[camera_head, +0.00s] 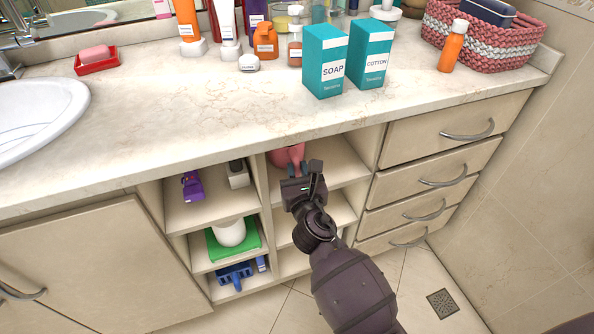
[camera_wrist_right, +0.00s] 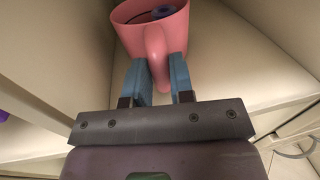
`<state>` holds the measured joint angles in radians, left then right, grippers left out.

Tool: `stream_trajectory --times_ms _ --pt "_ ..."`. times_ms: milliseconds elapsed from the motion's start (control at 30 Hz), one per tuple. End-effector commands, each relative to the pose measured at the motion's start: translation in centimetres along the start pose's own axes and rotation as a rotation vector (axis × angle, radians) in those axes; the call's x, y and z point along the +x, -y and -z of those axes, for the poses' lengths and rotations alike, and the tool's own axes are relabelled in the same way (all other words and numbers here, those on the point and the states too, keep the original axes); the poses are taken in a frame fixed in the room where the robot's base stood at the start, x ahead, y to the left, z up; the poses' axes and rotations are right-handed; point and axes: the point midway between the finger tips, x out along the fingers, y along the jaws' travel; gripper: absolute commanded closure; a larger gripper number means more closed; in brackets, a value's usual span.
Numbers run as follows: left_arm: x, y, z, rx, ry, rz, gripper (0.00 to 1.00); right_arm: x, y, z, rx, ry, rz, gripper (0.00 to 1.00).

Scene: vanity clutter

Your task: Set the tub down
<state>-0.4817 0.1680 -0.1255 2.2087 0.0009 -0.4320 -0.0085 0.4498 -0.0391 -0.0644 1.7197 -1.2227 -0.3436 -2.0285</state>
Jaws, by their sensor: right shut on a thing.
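The pink tub (camera_wrist_right: 135,40) is mug-shaped with a handle, and a blue rounded thing shows inside it in the right wrist view. My right gripper (camera_wrist_right: 157,68) is shut on the tub's handle, one blue finger on each side. In the head view the tub (camera_head: 287,155) is in the upper right open compartment of the cabinet, partly hidden behind my right gripper (camera_head: 298,171). The tub looks about upright. I cannot tell whether its base touches the shelf. My left gripper is not in view.
The shelf (camera_head: 345,165) right of the tub is bare. A divider (camera_head: 257,185) separates it from a compartment with a purple item (camera_head: 192,185) and a grey item (camera_head: 237,174). The counter edge (camera_head: 225,155) overhangs above. Drawers (camera_head: 440,172) stand to the right.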

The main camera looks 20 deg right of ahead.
Motion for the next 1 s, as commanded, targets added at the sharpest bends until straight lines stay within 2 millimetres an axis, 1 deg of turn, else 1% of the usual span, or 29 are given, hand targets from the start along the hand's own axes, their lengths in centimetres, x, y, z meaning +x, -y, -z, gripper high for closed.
stream_trajectory --times_ms 167,200,333,367,600,733,867,1000 --pt "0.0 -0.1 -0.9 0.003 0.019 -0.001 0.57 0.0 0.0 0.5 -0.001 -0.002 0.0 1.0" --pt "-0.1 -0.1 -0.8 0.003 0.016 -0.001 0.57 0.0 0.0 0.4 -0.001 -0.001 0.0 0.73" --pt "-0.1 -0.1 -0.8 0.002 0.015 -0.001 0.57 0.0 0.0 0.3 0.0 0.0 0.0 0.54" --pt "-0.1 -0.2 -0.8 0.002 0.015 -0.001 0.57 0.0 0.0 0.3 0.0 0.0 0.0 0.52" --pt "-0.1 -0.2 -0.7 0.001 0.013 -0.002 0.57 0.0 0.0 0.3 0.0 0.0 0.0 0.52" --pt "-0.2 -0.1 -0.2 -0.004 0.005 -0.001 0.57 0.0 0.0 -0.3 0.001 0.003 0.0 0.52" --pt "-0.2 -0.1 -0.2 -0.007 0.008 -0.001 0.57 -1.6 0.0 0.0 0.001 -0.001 -0.001 0.52" --pt "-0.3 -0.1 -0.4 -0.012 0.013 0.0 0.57 -3.9 0.0 0.0 0.001 -0.001 0.001 0.52"
